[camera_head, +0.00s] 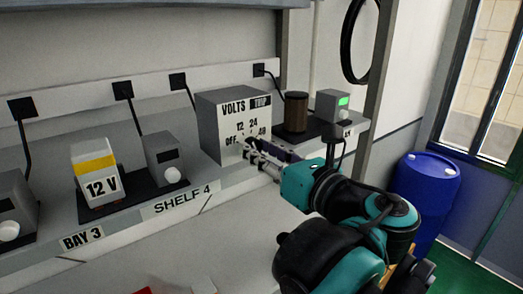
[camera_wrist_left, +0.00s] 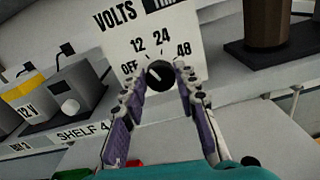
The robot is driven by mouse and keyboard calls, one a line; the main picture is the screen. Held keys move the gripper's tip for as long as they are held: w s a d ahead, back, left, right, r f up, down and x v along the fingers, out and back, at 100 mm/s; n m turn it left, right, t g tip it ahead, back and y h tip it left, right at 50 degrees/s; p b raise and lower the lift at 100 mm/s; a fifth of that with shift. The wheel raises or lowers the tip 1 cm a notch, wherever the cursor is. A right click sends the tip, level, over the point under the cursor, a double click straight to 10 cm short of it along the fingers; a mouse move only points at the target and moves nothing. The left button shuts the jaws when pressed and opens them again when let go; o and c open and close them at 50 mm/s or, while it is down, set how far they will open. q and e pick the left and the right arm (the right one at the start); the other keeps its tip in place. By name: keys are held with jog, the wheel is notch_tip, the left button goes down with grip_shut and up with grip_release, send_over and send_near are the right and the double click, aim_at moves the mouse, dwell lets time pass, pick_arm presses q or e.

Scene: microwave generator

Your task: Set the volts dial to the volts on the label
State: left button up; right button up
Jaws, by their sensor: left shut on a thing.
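The volts dial is a round black knob (camera_wrist_left: 160,75) with a white pointer mark, on the front of a grey box (camera_head: 209,130) marked VOLTS, OFF, 12, 24 and 48. The pointer slants to the upper left, toward the OFF and 12 side; its exact setting is hard to tell. A white unit with a yellow band carries the label 12 V (camera_head: 101,188); it also shows in the left wrist view (camera_wrist_left: 27,109). My left gripper (camera_head: 250,150) has its fingers on either side of the knob and is shut on it. In the head view the gripper hides the knob.
The box stands on a shelf labelled SHELF 4 (camera_head: 183,200) and BAY 3 (camera_head: 82,239). A grey device with a white knob (camera_head: 165,160) is to its left. A brown coil (camera_head: 296,112) and a device with a green screen (camera_head: 333,105) are to its right. A blue barrel (camera_head: 425,190) stands at right.

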pick_arm(q)
jog(key=o, duration=0.9)
jog(key=shift+w+a, duration=0.15)
jog(key=v, duration=1.2)
